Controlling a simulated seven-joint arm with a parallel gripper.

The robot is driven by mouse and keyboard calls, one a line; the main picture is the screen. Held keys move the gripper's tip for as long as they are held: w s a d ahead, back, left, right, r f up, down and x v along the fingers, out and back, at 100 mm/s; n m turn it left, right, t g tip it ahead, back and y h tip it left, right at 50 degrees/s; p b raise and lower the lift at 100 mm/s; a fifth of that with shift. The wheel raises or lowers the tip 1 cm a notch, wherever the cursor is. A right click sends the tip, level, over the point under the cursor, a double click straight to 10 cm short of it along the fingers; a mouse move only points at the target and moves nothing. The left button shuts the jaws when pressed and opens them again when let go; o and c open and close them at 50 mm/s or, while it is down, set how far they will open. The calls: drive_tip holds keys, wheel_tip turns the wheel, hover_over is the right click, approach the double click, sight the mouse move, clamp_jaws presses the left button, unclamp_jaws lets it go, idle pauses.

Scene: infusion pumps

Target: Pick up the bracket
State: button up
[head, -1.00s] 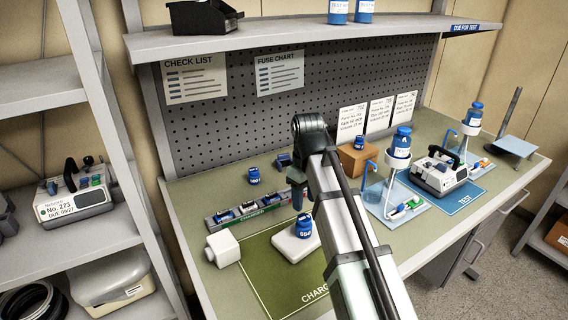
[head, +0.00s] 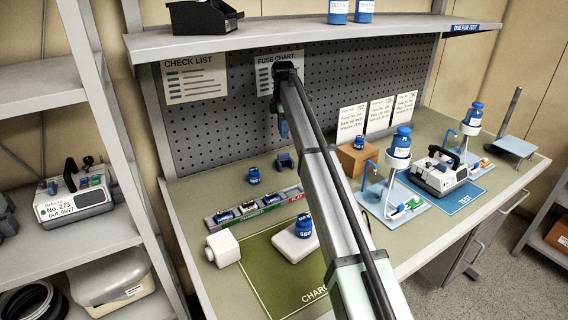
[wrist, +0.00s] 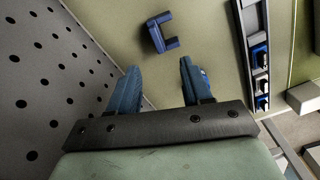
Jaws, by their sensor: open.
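The bracket (head: 285,160) is a small dark blue U-shaped piece on the bench near the pegboard. In the wrist view the bracket (wrist: 162,33) lies flat beyond my fingertips, apart from them, its opening toward the right. My gripper (head: 284,128) is raised above the bench in front of the pegboard, over the bracket's area. In the wrist view my gripper (wrist: 160,78) shows two blue fingers spread apart with nothing between them.
A grey rack (head: 261,208) with several small blue items lies to the right of the bracket in the wrist view. The pegboard (wrist: 45,75) is close on the left there. A blue jar (head: 254,175) stands left of the bracket.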

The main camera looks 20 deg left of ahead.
sight(283, 154)
wheel_tip(283, 154, down, 8)
drive_tip(key=shift+r+n, duration=0.2)
drive_tip(key=shift+n, duration=0.8)
drive_tip(key=shift+w+f, duration=0.15)
drive_tip(key=shift+f, duration=1.45)
drive_tip(key=shift+w+f, duration=0.1)
drive_tip(key=shift+f, duration=1.45)
clamp_jaws()
